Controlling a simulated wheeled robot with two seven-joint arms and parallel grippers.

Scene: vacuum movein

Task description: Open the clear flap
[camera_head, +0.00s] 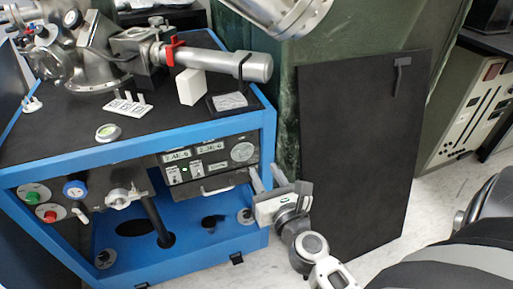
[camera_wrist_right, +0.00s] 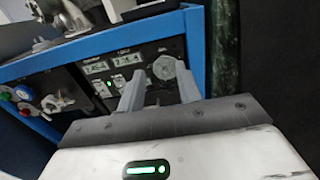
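The control panel (camera_head: 210,162) is set in the front of the blue-framed cart, with two lit readouts, switches and a round dial. A thin pale handle (camera_head: 217,189) shows along its lower edge. The clear flap itself is hard to make out; I cannot tell its exact outline. The panel also shows in the right wrist view (camera_wrist_right: 110,78), beyond the fingers. My right gripper (camera_head: 264,169) is at the cart's right front post, just right of the panel. Its two fingers (camera_wrist_right: 160,68) are apart, with nothing visible between them. My left gripper is not in view.
The blue cart frame (camera_head: 268,140) borders the panel on the right. Steel vacuum parts (camera_head: 215,62) and a white block (camera_head: 191,87) are on the cart top. Coloured buttons (camera_head: 50,214) and a valve (camera_head: 125,197) are left of the panel. A dark board (camera_head: 355,150) stands at the right.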

